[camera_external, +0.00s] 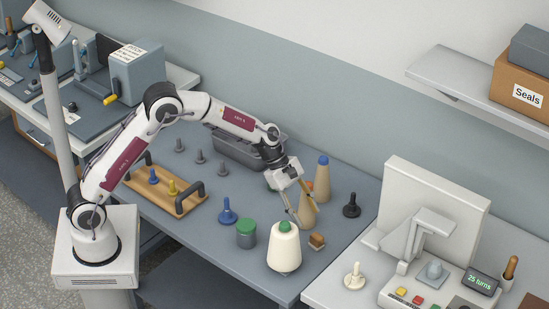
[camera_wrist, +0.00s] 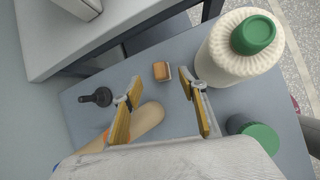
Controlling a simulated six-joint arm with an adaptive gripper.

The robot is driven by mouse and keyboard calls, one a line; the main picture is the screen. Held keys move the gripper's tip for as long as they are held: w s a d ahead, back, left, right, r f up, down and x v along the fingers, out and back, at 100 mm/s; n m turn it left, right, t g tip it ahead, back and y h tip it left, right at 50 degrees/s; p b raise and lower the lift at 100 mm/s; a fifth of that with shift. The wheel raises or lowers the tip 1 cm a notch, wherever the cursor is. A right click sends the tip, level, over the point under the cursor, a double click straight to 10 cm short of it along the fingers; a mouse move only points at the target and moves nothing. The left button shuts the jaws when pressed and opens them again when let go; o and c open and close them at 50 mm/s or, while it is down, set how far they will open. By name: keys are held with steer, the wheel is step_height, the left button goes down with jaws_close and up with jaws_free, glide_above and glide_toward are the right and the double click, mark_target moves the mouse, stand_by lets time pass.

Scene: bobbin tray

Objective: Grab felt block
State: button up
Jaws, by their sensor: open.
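The felt block (camera_external: 317,241) is a small brown block with a paler side, lying on the grey table near its right edge. It also shows in the wrist view (camera_wrist: 161,72), just beyond the fingertips and roughly centred between them. My gripper (camera_external: 302,207) is open and empty, tilted downward, above and behind the block in the external view. In the wrist view my gripper (camera_wrist: 160,90) shows both fingers apart, with nothing between their tips. The block is apart from both fingers.
A white yarn cone (camera_external: 284,248) with a green top stands close left of the block. A tan cone (camera_external: 308,213) stands by my fingers, partly under the left one in the wrist view. A green-lidded tin (camera_external: 246,236) and a black peg (camera_external: 351,207) are nearby.

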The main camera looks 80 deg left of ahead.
mark_target(316, 235)
steer(key=shift+w+a+f+n, duration=0.2)
steer(key=shift+w+f+n, duration=0.1)
steer(key=shift+f, duration=0.35)
steer(key=x, duration=0.2)
steer(key=shift+d+f, duration=0.1)
steer(key=shift+f, duration=0.15)
steer(key=shift+w, duration=0.1)
steer(key=shift+w+d+f, duration=0.1)
steer(key=shift+w+f, duration=0.05)
steer(key=shift+f, duration=0.7)
steer(key=shift+w+d+f, duration=0.1)
steer(key=shift+w+f, duration=0.1)
steer(key=shift+f, duration=0.6)
steer(key=shift+x, duration=1)
steer(key=shift+r, duration=0.1)
